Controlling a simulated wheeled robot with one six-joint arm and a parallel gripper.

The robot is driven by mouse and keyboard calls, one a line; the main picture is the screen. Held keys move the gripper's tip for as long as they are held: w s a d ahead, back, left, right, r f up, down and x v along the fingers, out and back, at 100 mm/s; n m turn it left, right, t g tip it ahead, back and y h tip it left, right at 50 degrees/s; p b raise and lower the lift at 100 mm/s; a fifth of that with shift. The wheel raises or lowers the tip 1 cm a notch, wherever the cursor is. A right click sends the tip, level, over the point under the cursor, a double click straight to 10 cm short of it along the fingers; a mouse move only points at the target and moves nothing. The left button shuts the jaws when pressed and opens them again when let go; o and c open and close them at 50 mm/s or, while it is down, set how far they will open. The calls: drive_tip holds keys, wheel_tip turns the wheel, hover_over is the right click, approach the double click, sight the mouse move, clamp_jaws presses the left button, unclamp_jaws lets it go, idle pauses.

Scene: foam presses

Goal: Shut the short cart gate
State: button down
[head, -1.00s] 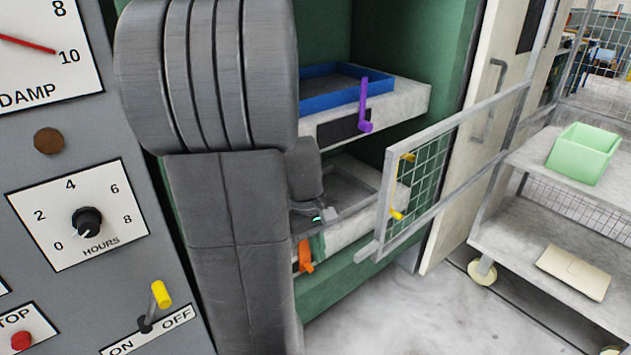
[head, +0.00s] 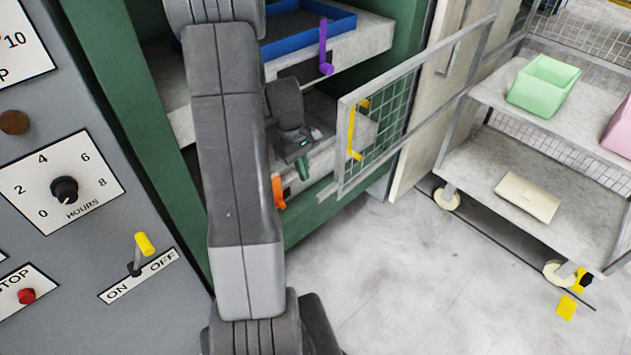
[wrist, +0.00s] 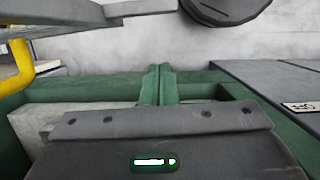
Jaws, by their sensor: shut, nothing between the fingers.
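In the wrist view the shut fingers (wrist: 157,82) show in the middle. The yellow handle (wrist: 22,65) and a grey gate bar (wrist: 55,16) lie at left there.
The press (head: 120,110) has a blue tray (head: 290,35), a purple lever (head: 323,45) and an orange lever (head: 278,192). A control panel (head: 100,215) stands at left. The cart holds a green bin (head: 543,90). The floor (head: 400,280) before the cart is clear.

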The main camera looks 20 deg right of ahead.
drive_tip(key=s, duration=0.1)
drive_tip(key=s+d+f, duration=0.1)
drive_tip(key=s+d+p, duration=0.1)
drive_tip(key=s, duration=0.1)
drive_tip(key=shift+f, duration=0.35)
